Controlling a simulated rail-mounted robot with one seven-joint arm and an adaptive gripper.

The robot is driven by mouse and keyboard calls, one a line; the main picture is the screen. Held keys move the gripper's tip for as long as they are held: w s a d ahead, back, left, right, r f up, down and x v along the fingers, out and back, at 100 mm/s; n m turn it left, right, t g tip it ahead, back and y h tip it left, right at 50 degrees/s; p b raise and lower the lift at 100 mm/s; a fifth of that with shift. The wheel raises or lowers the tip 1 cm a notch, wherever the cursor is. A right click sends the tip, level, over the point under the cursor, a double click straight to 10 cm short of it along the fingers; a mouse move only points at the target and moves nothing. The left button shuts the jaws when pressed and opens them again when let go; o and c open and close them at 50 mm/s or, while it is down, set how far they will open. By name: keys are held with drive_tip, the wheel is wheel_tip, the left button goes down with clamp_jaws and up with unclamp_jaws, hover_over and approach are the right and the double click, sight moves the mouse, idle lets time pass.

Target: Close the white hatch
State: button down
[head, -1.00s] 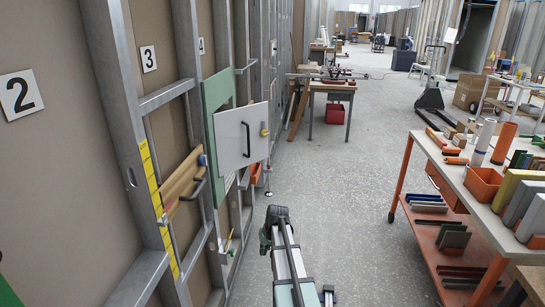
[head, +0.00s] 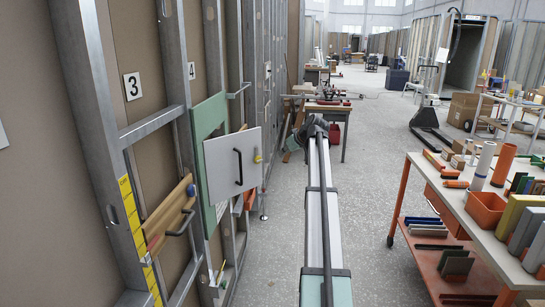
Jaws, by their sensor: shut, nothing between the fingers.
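The white hatch (head: 222,172) is a flat panel in the left wall. I cannot make out my gripper's fingers.
A wooden rail with a dark handle (head: 172,218) is on the wall before the hatch. A cart (head: 415,200) with bins and tubes stands at right. A workbench (head: 327,110) stands further back.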

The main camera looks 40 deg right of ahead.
drive_tip(key=p, duration=0.3)
approach(262, 161)
wheel_tip(262, 161, down, 4)
drive_tip(key=shift+w+a+f+p, duration=0.1)
drive_tip(key=shift+w+p, duration=0.2)
drive_tip(key=shift+w, duration=0.85)
drive_tip(key=shift+w+a+f+p, duration=0.15)
drive_tip(key=shift+w+p, duration=0.15)
drive_tip(key=shift+w, duration=0.85)
drive_tip(key=shift+w+d, duration=0.1)
